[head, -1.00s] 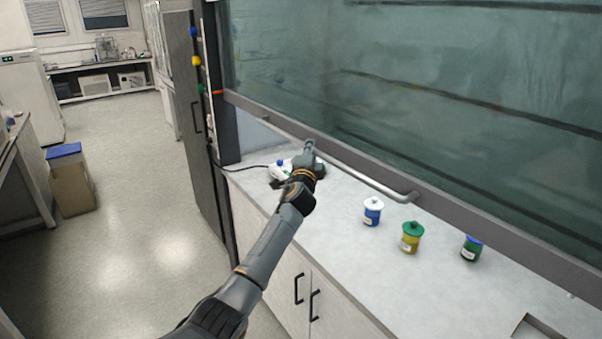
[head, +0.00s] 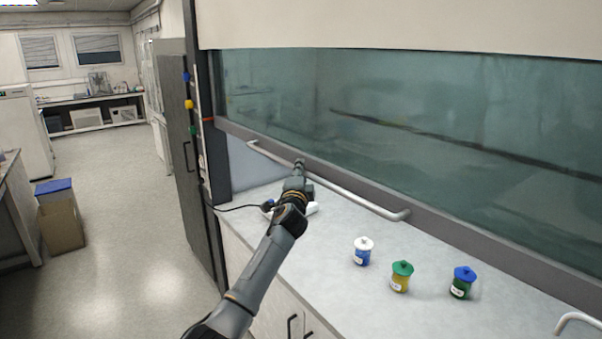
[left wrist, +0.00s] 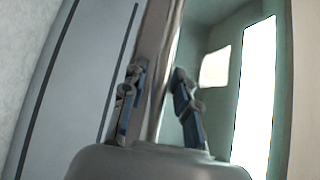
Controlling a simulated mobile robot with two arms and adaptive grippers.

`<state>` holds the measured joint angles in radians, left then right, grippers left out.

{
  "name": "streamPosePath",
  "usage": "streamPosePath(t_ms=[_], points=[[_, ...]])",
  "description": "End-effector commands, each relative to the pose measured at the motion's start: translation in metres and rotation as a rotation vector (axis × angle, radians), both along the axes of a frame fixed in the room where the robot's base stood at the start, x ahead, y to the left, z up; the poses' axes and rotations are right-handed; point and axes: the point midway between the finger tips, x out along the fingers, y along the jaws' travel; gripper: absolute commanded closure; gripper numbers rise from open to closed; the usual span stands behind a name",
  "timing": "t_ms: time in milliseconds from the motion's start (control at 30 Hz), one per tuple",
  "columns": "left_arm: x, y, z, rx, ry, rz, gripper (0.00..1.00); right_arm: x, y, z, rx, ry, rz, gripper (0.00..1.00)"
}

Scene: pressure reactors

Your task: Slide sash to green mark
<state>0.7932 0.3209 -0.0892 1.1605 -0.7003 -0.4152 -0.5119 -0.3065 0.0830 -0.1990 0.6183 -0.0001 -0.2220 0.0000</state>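The sash (head: 290,85) is a wide greenish glass pane with a grey bottom rail (head: 350,181) and a metal handle bar (head: 350,187). It hangs partly raised, with an open gap above the counter. At left are a green mark (head: 193,131), a yellow mark (head: 189,104) and a blue mark (head: 186,76). A red-orange strip (head: 208,119) at the rail's left end appears slightly above the green mark in the picture. My left gripper (head: 299,164) is at the handle bar's left part. In the left wrist view its fingers (left wrist: 158,105) close on both sides of the bar. My right gripper is out of view.
On the counter (head: 330,280) stand a white-lidded blue jar (head: 363,252), a green-lidded yellow jar (head: 401,277) and a blue-lidded green jar (head: 462,283). A white device (head: 312,208) with a cable lies behind my left arm. Open floor (head: 130,240) lies left.

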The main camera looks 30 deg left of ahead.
Motion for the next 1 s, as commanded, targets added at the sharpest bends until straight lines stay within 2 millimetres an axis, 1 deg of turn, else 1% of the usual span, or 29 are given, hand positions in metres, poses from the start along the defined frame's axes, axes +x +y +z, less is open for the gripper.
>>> streamPosePath(t_ms=[200,300,467,667,1000], points=[[0.0,0.0,0.0,0.001,-0.001,-0.001,0.61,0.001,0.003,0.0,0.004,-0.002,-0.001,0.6],[0.0,-0.001,0.0,0.001,-0.001,-0.001,0.61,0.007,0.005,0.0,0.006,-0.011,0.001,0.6],[-0.007,-0.003,-0.001,0.002,-0.002,-0.002,0.61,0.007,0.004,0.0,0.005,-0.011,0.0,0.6],[-0.031,-0.014,-0.005,0.002,-0.001,-0.003,0.61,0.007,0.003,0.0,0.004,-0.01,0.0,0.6],[-0.084,-0.036,-0.013,0.0,-0.001,-0.003,0.61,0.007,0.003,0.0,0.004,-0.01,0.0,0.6]])
